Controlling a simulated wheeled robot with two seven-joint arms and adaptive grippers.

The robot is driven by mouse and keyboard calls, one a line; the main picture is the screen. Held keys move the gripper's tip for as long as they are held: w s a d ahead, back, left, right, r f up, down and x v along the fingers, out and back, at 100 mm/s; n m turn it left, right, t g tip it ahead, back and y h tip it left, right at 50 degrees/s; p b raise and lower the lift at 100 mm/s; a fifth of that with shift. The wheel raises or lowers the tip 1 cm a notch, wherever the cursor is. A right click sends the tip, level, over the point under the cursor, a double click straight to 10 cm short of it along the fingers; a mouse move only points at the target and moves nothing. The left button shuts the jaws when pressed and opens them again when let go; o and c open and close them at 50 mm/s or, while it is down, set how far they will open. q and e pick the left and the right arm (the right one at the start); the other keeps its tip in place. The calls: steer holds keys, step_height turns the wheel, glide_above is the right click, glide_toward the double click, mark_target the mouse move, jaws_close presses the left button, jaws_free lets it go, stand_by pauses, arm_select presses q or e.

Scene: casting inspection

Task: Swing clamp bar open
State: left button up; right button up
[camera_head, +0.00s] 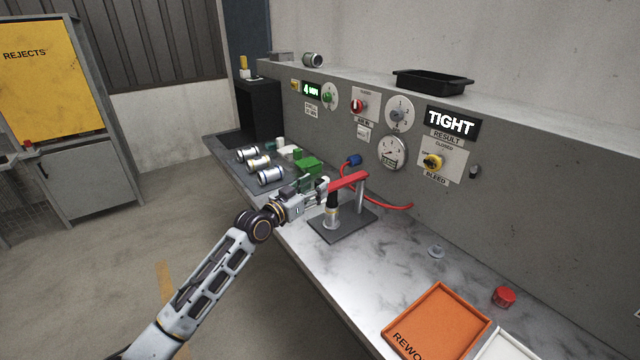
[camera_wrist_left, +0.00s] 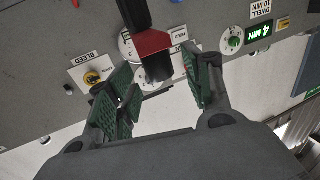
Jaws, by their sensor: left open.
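The clamp bar (camera_head: 350,180) is a red bar across the top of a leak-test fixture with a dark base plate (camera_head: 352,222). A metal post (camera_head: 360,197) stands under its far end. A dark piece (camera_head: 333,198) hangs below its near end, over a silver cylinder (camera_head: 331,217). My left gripper (camera_head: 321,188) is at the bar's near end. In the left wrist view my left gripper (camera_wrist_left: 158,90) is open, with its green-padded fingers on either side of the dark piece (camera_wrist_left: 157,68) below the red bar (camera_wrist_left: 152,42). Contact cannot be told.
Silver castings (camera_head: 270,175) and green blocks (camera_head: 308,165) lie left of the fixture. A red hose (camera_head: 395,206) runs behind it. The panel shows TIGHT (camera_head: 451,122) above a yellow bleed knob (camera_head: 432,161). An orange rework tray (camera_head: 440,318) and red cap (camera_head: 503,296) are at right.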

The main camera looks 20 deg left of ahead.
arm_select(q)
steer(key=shift+x, duration=1.7)
jaws_close()
